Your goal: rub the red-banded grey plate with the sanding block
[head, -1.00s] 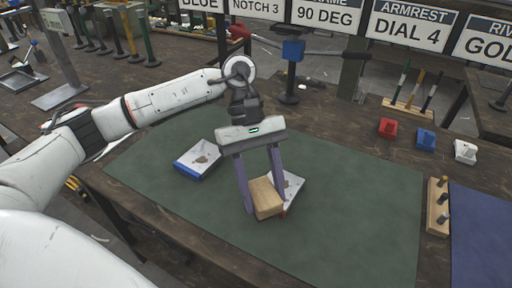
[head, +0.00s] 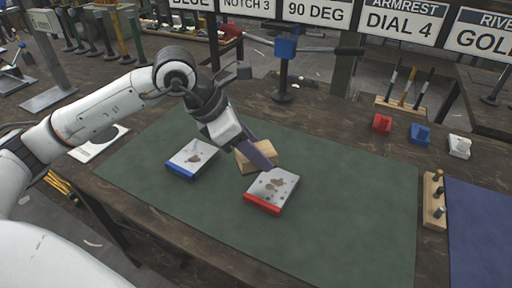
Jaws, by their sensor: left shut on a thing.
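The grey plate with a red band (head: 272,188) lies on the green mat, its red edge towards me, with brown stains on its top. The tan sanding block (head: 262,151) is at the plate's far side, just behind its far edge in the picture. I cannot tell whether it touches the plate or the mat. My left gripper (head: 257,155) is shut on the block, and a purple finger crosses its near side. A similar grey plate with a blue band (head: 192,157) lies to the left, also stained. My right gripper is not in view.
The green mat (head: 340,220) is clear to the right and front. Red (head: 382,124), blue (head: 420,134) and white (head: 459,147) small blocks stand at the right. A wooden peg rack (head: 433,205) stands beside the blue mat (head: 480,230). A blue-headed press (head: 286,48) stands behind.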

